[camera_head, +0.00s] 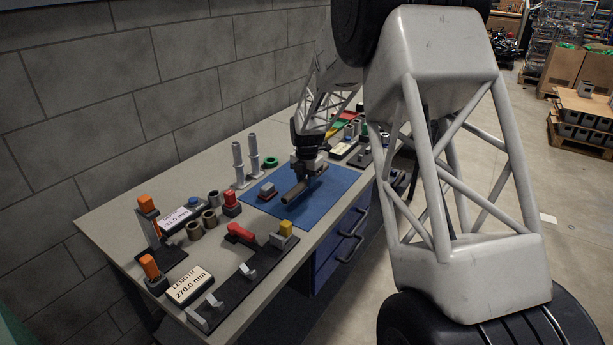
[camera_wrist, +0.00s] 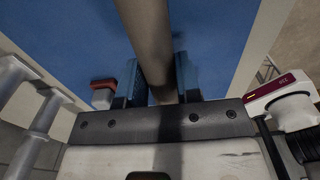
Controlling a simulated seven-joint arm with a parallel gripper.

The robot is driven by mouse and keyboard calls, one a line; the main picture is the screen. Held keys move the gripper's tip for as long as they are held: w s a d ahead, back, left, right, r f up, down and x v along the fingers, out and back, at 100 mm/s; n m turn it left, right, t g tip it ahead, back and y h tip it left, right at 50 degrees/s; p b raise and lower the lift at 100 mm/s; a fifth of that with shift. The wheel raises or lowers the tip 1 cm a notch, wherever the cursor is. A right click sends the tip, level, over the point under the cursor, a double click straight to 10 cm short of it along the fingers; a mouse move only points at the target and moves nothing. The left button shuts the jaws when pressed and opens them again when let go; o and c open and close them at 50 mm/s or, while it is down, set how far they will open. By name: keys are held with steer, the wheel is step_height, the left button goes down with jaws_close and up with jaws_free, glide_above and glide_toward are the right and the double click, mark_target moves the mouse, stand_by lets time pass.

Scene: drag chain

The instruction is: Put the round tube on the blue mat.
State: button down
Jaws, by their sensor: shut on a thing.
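My gripper (camera_head: 303,176) is over the blue mat (camera_head: 338,180) and shut on the round tube (camera_head: 292,194), a brownish-grey cylinder. In the wrist view the tube (camera_wrist: 148,40) runs from between my two fingers (camera_wrist: 158,88) up past the top edge, with the blue mat (camera_wrist: 215,35) behind it. The tube looks low and about level over the mat. I cannot tell whether it touches the mat. The part between the fingers is partly hidden.
Length displays (camera_head: 187,286) and a dark fixture (camera_head: 240,283) fill the near table. Bare mat lies right of the tube.

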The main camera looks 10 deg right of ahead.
mark_target(307, 194)
steer(key=shift+f, duration=1.15)
steer(key=shift+f, duration=0.65)
stand_by(1.2)
stand_by(0.4)
steer(key=c, duration=0.7)
jaws_free()
steer(key=shift+c, duration=0.2)
steer(key=shift+r, duration=3.9)
